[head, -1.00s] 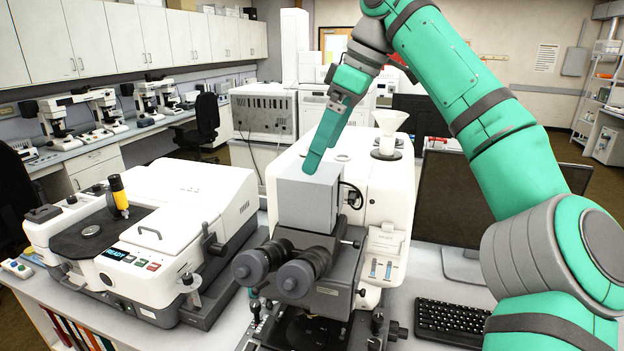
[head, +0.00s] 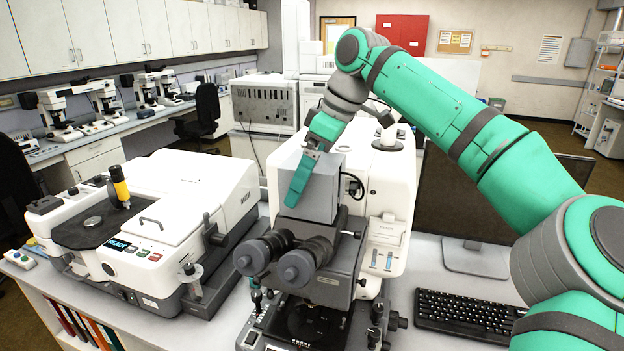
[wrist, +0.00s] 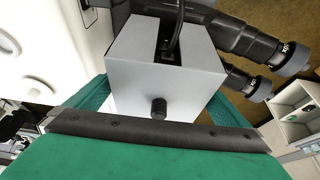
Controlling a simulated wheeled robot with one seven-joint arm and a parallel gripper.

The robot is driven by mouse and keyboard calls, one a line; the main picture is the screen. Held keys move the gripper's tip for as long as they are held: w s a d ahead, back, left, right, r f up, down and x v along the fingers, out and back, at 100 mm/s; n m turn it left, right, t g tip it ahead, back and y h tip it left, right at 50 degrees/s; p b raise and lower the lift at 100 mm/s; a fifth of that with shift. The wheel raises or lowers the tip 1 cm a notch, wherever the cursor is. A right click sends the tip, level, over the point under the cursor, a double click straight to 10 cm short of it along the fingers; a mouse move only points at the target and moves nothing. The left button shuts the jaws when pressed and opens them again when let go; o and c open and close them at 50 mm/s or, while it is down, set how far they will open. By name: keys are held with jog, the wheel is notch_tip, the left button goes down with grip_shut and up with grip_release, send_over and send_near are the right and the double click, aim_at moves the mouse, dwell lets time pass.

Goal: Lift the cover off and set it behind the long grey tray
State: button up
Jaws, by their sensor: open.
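A plain grey box-shaped cover (head: 328,185) sits on top of the microscope (head: 300,285), behind its twin eyepieces. In the wrist view the cover (wrist: 165,72) shows a black knob (wrist: 159,107) and a slot with a black cable in it. My gripper (head: 300,185) is open at the cover, with one green finger across its left side in the head view. In the wrist view the green fingers show on both sides of the cover; I cannot tell whether they touch it.
A white instrument with a handled lid (head: 185,220) stands to the left. A white funnel-topped part (head: 387,137) stands behind the cover. A keyboard (head: 465,317) and dark monitor (head: 470,205) are to the right. An open compartmented box (wrist: 296,122) shows in the wrist view.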

jog(key=shift+a+f, duration=0.1)
jog(key=shift+a, duration=0.05)
jog(key=shift+c, duration=0.3)
jog(key=c, duration=0.9)
jog(key=shift+w+r, duration=0.1)
jog(key=shift+r, duration=0.45)
notch_tip(320, 180, up, 11)
jog(key=s+d, duration=0.2)
jog(key=d, duration=0.3)
jog(key=s+d, duration=0.1)
jog(key=d, duration=0.5)
jog(key=s+d, duration=0.2)
jog(key=d, duration=0.4)
jog(key=shift+s, duration=0.35)
jog(key=shift+w+f, duration=0.1)
